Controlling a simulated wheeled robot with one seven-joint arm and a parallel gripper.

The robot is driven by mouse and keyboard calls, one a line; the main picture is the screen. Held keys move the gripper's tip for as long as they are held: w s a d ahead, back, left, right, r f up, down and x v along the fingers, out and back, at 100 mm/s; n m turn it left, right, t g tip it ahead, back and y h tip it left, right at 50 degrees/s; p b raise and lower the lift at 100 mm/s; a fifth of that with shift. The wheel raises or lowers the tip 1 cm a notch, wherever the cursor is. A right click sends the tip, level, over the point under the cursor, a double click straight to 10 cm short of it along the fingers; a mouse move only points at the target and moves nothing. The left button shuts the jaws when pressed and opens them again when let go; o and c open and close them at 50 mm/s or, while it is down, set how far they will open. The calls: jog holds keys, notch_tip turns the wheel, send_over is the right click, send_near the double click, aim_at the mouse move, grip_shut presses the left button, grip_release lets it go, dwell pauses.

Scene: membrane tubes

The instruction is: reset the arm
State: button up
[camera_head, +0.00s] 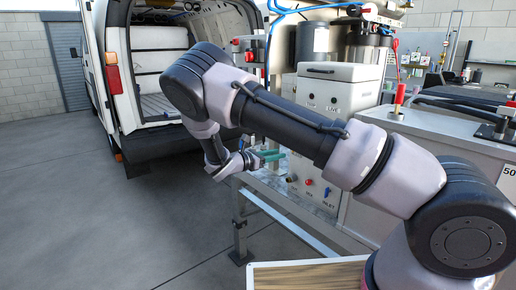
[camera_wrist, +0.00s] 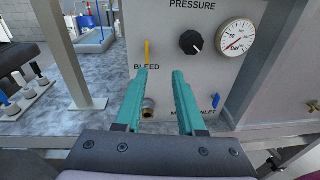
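My arm reaches out from the lower right in the head view, with its elbow high and its wrist low. My gripper (camera_head: 270,156) has teal fingers that point right, toward the lower front of a white control box (camera_head: 340,94). In the wrist view my gripper (camera_wrist: 158,100) is open, with a clear gap between its two teal fingers and nothing between them. The fingers point at a panel (camera_wrist: 185,75) with a black pressure knob (camera_wrist: 190,42), a dial gauge (camera_wrist: 237,38), a yellow bleed handle (camera_wrist: 148,52) and a brass fitting (camera_wrist: 148,108). I cannot tell if the fingertips touch the panel.
A metal frame (camera_head: 239,215) stands below the box. A white van (camera_head: 120,75) with open rear doors is behind my arm. A blue valve handle (camera_wrist: 216,101) sits right of the fingers. Open floor (camera_head: 90,210) lies at the left.

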jog(key=s+d+r+m+g+y, duration=0.85)
jog(key=s+d+r+m, duration=0.3)
jog(key=d+m, duration=0.2)
jog(key=s+r+m+t+y, duration=0.6)
jog(key=s+r+m, duration=0.8)
jog(key=s+r, duration=0.5)
jog(key=shift+s+a+y, duration=0.15)
jog(key=shift+s+y, duration=0.85)
jog(key=shift+y, duration=0.05)
jog(key=shift+t, duration=0.25)
